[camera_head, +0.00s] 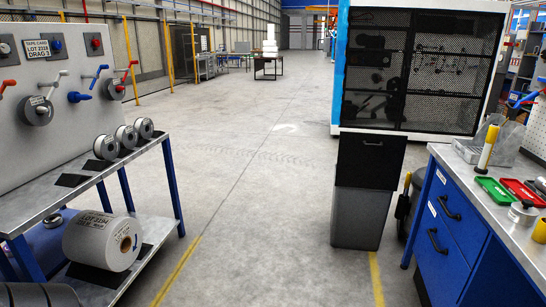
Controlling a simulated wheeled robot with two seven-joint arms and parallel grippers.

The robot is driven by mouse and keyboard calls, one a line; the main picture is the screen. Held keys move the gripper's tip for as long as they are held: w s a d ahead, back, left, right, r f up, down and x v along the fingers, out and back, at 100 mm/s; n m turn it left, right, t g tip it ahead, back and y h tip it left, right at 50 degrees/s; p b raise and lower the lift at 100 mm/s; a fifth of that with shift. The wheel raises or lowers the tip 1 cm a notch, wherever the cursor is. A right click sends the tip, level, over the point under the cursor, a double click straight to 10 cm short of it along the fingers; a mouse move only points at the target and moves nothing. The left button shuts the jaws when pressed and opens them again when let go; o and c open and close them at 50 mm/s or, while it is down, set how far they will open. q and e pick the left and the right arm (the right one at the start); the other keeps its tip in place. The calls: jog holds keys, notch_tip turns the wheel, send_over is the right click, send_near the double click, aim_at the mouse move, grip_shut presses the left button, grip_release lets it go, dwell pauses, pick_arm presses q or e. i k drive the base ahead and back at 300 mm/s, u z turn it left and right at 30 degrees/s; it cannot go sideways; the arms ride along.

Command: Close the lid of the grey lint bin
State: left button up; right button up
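A grey bin (358,218) stands on the floor in the right half of the view, just left of the blue workbench. Its black lid (370,160) stands upright above the bin, with its broad face towards me and a small handle near its top edge. The lid looks raised open. The inside of the bin is hidden from this angle. Neither of my grippers is in view.
A blue workbench (446,222) with small red and green trays stands right of the bin. A mesh-fronted cabinet (420,70) stands behind it. At left is a rack (172,180) with tape rolls. The floor (265,180) between rack and bin is clear.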

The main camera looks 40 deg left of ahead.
aim_at(367, 162)
jog(key=u, duration=0.9)
jog(key=i, duration=0.6)
jog(key=u, duration=0.4)
jog(key=i, duration=1.9)
jog(key=z, duration=0.4)
jog(key=i, duration=1.1)
jog(key=z, duration=0.05)
